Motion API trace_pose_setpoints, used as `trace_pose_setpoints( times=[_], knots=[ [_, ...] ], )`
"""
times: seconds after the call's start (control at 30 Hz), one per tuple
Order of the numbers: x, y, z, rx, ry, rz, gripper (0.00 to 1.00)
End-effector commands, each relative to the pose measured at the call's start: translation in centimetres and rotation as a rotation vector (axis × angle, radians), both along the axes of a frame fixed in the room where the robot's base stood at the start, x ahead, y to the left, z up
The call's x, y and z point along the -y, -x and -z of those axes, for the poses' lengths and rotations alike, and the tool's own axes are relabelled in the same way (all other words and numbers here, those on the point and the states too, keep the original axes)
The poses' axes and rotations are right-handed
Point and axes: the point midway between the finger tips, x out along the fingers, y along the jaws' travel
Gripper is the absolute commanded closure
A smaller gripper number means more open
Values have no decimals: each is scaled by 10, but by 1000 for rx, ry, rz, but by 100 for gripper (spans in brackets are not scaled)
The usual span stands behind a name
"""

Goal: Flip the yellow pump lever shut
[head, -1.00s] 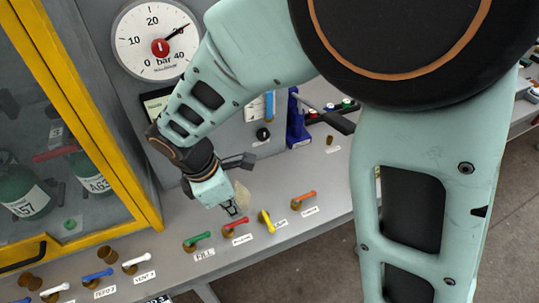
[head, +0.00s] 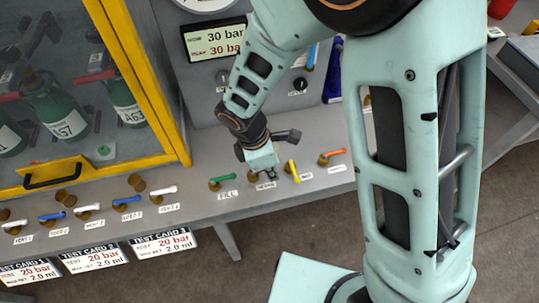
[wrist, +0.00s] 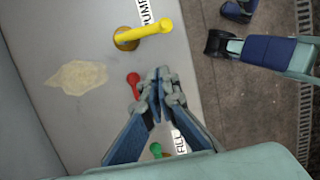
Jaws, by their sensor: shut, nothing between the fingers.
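The yellow pump lever (head: 293,171) stands on the grey bench top, its handle pointing towards the bench's front edge. In the wrist view, the yellow lever (wrist: 148,32) reaches right from its round brass base, crosswise to the red lever (wrist: 133,86). The PUMP label is partly hidden beside it. My gripper (wrist: 165,82) is shut and empty, apart from the yellow lever and beside the red one. In the head view, my gripper (head: 266,174) is left of the yellow lever and covers most of the red lever.
A green lever (head: 222,182) is left of my gripper and an orange lever (head: 331,156) is right of the yellow one. A yellow-framed glass cabinet (head: 150,80) stands at left. White and blue levers line the bench front. A pale stain (wrist: 77,77) marks the bench top.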

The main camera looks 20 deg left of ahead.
Motion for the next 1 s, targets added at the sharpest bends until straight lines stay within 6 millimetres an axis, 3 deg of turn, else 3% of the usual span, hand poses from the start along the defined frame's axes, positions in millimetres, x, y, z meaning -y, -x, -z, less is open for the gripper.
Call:
trace_pose_setpoints(
  times=[0.1, 0.3, 1.0],
  knots=[
    [18, -11, 0, 1, -1, 6, 100],
    [30, -19, 3, 1, -1, 2, 100],
    [38, -23, 4, 2, -2, -36, 100]
  ],
)
